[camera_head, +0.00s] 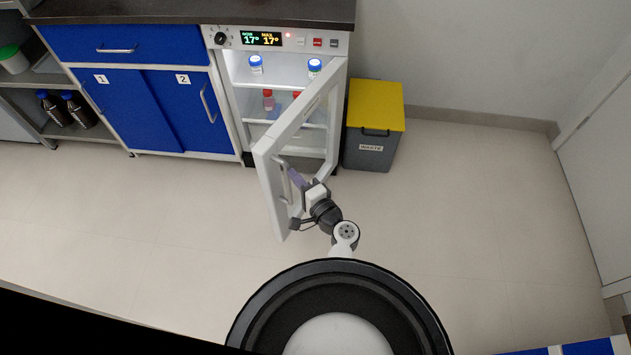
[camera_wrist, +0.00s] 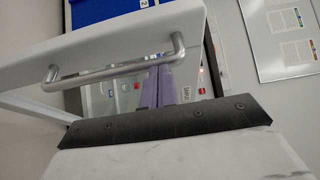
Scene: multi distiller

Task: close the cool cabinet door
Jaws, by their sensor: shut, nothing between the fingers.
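The cool cabinet (camera_head: 320,42) stands against the wall with its white-framed glass door (camera_head: 268,160) swung wide open into the room. The door is hinged on the cabinet's right side. My gripper (camera_head: 297,177) has purple fingers and is beside the free end of the door, close to its metal handle (camera_head: 284,183). In the wrist view the handle (camera_wrist: 112,70) runs across the door frame (camera_wrist: 120,45). The shut, empty fingers (camera_wrist: 157,85) are by the handle's right end; I cannot tell whether they touch it.
Blue-and-white bottles (camera_head: 256,64) and red ones (camera_head: 268,99) stand on the cabinet shelves. A grey waste bin (camera_head: 370,148) with a yellow lid (camera_head: 376,103) stands right of the cabinet. Blue cupboards (camera_head: 150,105) are to the left. The floor (camera_head: 130,215) in front is clear.

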